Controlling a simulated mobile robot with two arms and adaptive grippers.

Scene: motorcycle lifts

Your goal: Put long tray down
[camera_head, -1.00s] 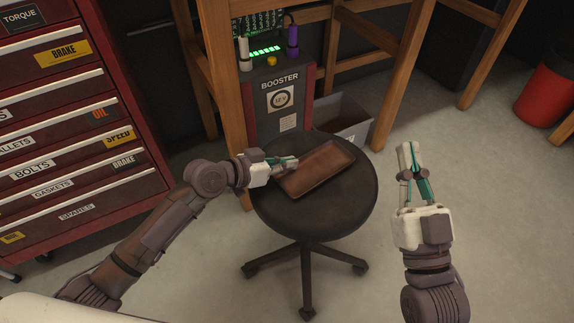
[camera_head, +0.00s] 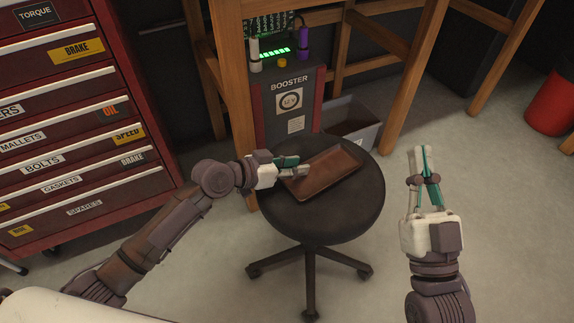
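The long tray (camera_head: 327,178) is a shallow brown rectangular tray. It lies on the round black seat of a stool (camera_head: 322,225), tilted diagonally in the picture. My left gripper (camera_head: 298,166) is at the tray's left end, with its fingers a little apart. One finger overlaps the tray's left edge in the picture; I cannot tell whether it touches. My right gripper (camera_head: 423,149) is right of the stool, empty, with its fingertips close together and pointing away from me.
A red drawer cabinet (camera_head: 75,150) stands at the left. Behind the stool are a booster box (camera_head: 290,105), a grey bin (camera_head: 352,125) and a wooden bench frame (camera_head: 408,80). A red bucket (camera_head: 550,97) is at the far right. Floor right of the stool is clear.

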